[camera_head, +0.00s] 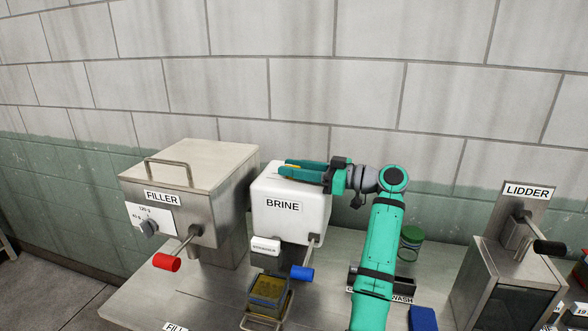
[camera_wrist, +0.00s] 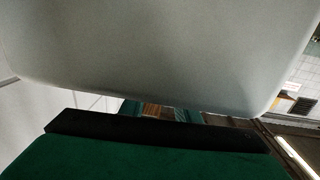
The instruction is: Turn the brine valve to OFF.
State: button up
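The white brine tank (camera_head: 290,222) carries a BRINE label on its front. A lever with a blue grip (camera_head: 302,272) hangs below its lower right on a metal rod. A small white label plate (camera_head: 265,247) is left of the lever; its text is too small to read. My gripper (camera_head: 282,170) is at the top of the tank, well above the lever, pointing left. Its fingers look apart with nothing held; in the wrist view a gap shows between two green fingers (camera_wrist: 160,110). A large pale surface, seemingly the tank, fills the wrist view's upper part.
The metal filler (camera_head: 195,180) with a red-gripped lever (camera_head: 166,262) stands left of the tank. A tray with yellowish contents (camera_head: 268,291) lies below the tank. A green-lidded jar (camera_head: 411,240) and the lidder (camera_head: 510,270) are right. My arm crosses the bench's middle.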

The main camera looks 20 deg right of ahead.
jog(key=v, duration=1)
jog(key=shift+s+d, duration=0.3)
